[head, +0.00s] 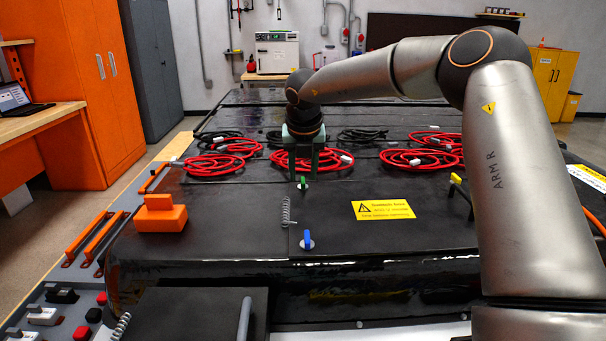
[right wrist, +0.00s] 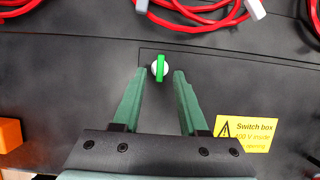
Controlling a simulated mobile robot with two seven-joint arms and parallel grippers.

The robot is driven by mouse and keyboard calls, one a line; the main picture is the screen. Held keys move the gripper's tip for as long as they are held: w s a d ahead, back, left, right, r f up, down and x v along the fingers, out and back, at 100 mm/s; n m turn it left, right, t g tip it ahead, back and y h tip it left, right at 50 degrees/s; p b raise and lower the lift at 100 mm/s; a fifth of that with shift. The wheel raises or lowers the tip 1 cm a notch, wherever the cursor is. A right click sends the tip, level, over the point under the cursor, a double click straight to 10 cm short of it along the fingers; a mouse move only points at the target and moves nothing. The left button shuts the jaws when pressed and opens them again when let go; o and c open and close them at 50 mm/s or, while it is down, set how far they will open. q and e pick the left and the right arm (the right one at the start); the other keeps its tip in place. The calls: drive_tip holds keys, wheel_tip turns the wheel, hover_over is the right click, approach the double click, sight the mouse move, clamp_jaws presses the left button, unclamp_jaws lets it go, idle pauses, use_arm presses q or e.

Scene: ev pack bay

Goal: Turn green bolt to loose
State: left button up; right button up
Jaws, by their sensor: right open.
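The green bolt (head: 303,183) stands on a pale round base on the black pack lid, and it also shows in the right wrist view (right wrist: 160,68). Its green handle points roughly up and down in the wrist picture. My right gripper (head: 303,172) is open above and around the bolt's place in the head view. In the right wrist view its two green fingers (right wrist: 158,84) are apart, with the bolt just beyond and between the tips, not visibly touched. My left gripper is not in view.
A blue bolt (head: 307,240) stands nearer on the lid. A coiled spring (head: 287,212), an orange block (head: 160,214) and a yellow warning label (head: 383,209) lie around. Red cables (head: 312,158) lie behind. A yellow-tipped post (head: 456,179) stands near my right arm.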

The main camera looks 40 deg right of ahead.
drive_tip(key=shift+x, duration=0.9)
drive_tip(key=shift+c, duration=0.2)
drive_tip(key=shift+r, duration=0.1)
clamp_jaws()
